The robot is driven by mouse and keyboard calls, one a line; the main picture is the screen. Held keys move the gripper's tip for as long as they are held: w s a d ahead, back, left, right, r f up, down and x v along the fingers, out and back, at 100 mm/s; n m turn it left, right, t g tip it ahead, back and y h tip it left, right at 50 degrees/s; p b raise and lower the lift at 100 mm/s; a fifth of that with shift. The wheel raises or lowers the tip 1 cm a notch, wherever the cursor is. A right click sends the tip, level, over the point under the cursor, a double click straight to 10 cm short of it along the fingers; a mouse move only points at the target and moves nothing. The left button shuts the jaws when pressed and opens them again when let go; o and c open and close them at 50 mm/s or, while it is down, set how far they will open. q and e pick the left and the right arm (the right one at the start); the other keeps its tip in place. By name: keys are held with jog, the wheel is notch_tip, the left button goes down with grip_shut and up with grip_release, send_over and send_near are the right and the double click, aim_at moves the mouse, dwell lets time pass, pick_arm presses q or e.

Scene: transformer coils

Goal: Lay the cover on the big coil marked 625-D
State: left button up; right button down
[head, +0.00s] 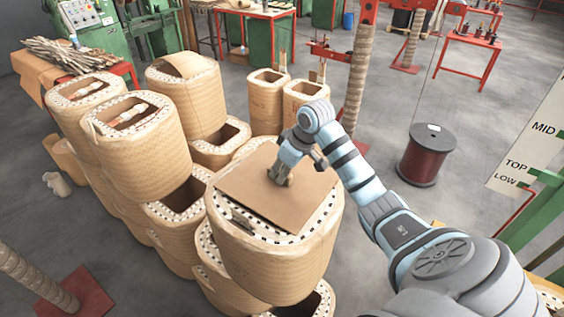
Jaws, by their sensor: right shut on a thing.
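A flat brown square cover (241,190) is over the top of a big tan coil (262,262) in the middle of the view. It covers most of the coil's top, and the dotted rim shows at the front and right. Whether the cover touches the coil all round cannot be told. My right gripper (281,177) is shut on the cover near its middle; its fingertips are small in the view. No 625-D marking is readable on this coil. My left gripper is not in view.
Several stacked tan coils (140,140) stand close on the left and behind. A dark red wire spool (427,157) stands on the floor at right. A wrapped post (359,80) rises behind my right arm. A level sign (530,140) is at far right. Grey floor is clear between.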

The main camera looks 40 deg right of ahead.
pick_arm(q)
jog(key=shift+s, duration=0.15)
pick_arm(e)
jog(key=shift+s, duration=0.15)
jog(key=shift+f, duration=0.2)
jog(key=c, duration=1.5)
grip_release()
jog(key=shift+o, duration=0.4)
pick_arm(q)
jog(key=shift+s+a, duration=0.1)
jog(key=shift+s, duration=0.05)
pick_arm(e)
jog(key=v, duration=1.2)
jog(key=shift+s, duration=0.1)
